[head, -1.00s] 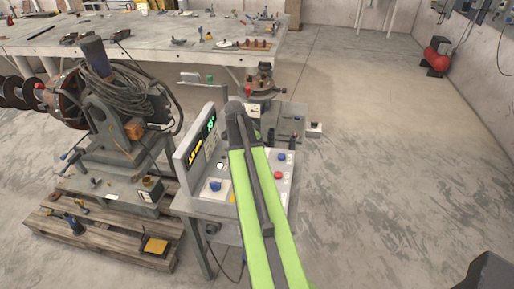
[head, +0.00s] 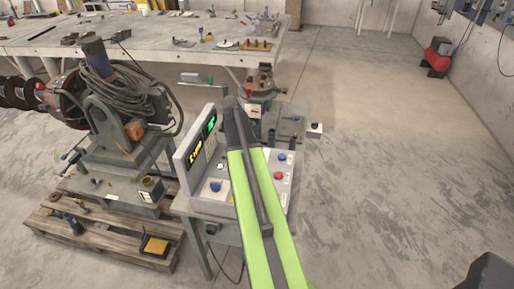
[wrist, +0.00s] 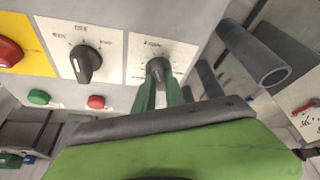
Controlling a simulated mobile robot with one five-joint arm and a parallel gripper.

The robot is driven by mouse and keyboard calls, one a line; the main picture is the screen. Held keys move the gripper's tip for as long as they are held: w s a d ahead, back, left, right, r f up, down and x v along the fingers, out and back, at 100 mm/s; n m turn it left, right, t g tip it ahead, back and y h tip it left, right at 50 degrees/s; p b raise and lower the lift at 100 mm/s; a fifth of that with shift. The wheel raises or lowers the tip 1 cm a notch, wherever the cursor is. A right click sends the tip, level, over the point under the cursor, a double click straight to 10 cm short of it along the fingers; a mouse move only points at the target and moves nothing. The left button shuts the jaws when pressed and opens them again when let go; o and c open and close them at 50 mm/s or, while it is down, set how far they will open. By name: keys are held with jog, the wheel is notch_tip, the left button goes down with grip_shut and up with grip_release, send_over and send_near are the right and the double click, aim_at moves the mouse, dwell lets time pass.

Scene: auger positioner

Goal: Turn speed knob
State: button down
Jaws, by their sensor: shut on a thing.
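The wrist view shows a dark round knob (wrist: 158,68) on a white label plate, apparently the speed knob; its print is too small to read surely. My gripper (wrist: 159,84) has its green fingers closed around the knob's sides. The fingers and wrist cover part of the knob and plate. A second dark pointer knob (wrist: 85,64) sits on the plate to the left, untouched. In the head view, my green arm reaches over the control console and hides the gripper and the held knob. The console display (head: 200,142) shows lit yellow and green digits.
A red button (wrist: 9,53) on yellow, a small green button (wrist: 39,97) and a small red button (wrist: 96,102) are near the knobs. A grey tube (wrist: 260,62) sticks out close on the right. The floor (head: 370,180) right of the console is clear.

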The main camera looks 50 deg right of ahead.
jog(key=shift+w+a, duration=0.15)
jog(key=shift+w, duration=0.05)
jog(key=c, duration=1.5)
grip_release()
jog(key=shift+o, duration=0.5)
jog(key=shift+s, duration=0.1)
jog(key=p+v, duration=1.6)
jog(key=v, duration=0.1)
jog(key=shift+r, duration=0.15)
